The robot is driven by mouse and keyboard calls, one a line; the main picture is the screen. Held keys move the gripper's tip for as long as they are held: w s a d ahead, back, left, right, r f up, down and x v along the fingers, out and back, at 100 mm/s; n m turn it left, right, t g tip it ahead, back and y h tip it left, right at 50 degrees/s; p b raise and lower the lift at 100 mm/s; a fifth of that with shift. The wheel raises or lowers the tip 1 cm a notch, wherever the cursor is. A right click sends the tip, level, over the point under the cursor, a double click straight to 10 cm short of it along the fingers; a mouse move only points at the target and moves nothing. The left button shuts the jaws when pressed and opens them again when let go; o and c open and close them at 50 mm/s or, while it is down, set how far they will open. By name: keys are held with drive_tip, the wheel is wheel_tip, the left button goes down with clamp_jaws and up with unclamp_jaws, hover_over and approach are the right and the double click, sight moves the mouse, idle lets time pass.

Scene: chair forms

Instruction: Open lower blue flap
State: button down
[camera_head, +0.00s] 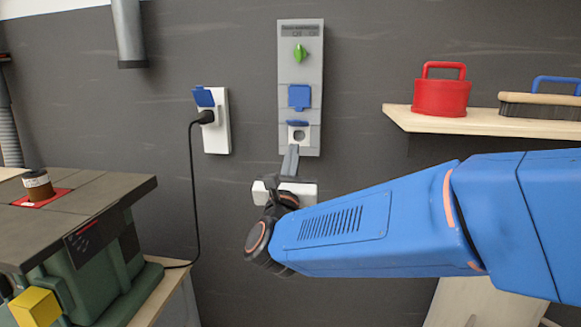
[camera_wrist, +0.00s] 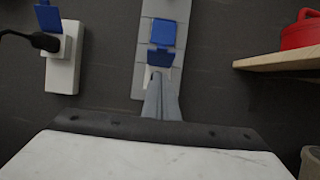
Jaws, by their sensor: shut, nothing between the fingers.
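A grey wall panel (camera_head: 286,72) carries a green knob (camera_head: 300,53), an upper blue flap (camera_head: 299,97) hanging down, and a lower blue flap (camera_head: 298,123). The lower flap stands out from the panel, seen nearly edge-on in the head view, with a white socket and its round hole (camera_head: 299,136) showing beneath. In the wrist view the lower flap (camera_wrist: 160,58) tilts outward under the upper flap (camera_wrist: 163,32). My gripper (camera_head: 293,148) is shut and empty. Its grey fingertips (camera_wrist: 157,76) are just below the lower flap, in front of the socket's lower part; contact is unclear.
Left of the panel, a white wall socket (camera_head: 221,140) has a raised blue flap (camera_head: 204,97) and a black plug (camera_head: 206,117) with a hanging cord. A wooden shelf (camera_head: 480,122) at right holds a red container (camera_head: 442,97) and a brush (camera_head: 540,105). A machine table (camera_head: 100,195) stands left.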

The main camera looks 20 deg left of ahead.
sight(297, 121)
drive_tip(key=w+r, duration=0.2)
drive_tip(key=r, duration=0.1)
drive_tip(key=w+r, duration=0.1)
drive_tip(key=shift+w+a+r, duration=0.25)
drive_tip(key=shift+w+a, duration=0.05)
drive_tip(key=shift+a, duration=0.1)
drive_tip(key=shift+r+g, duration=0.6)
drive_tip(key=shift+r, duration=0.1)
drive_tip(key=shift+w+a+r, duration=0.1)
drive_tip(key=shift+w+r, duration=0.1)
drive_tip(key=shift+r, duration=0.4)
drive_tip(key=shift+w+r, duration=0.2)
drive_tip(key=shift+r, duration=0.4)
drive_tip(key=shift+f, duration=0.1)
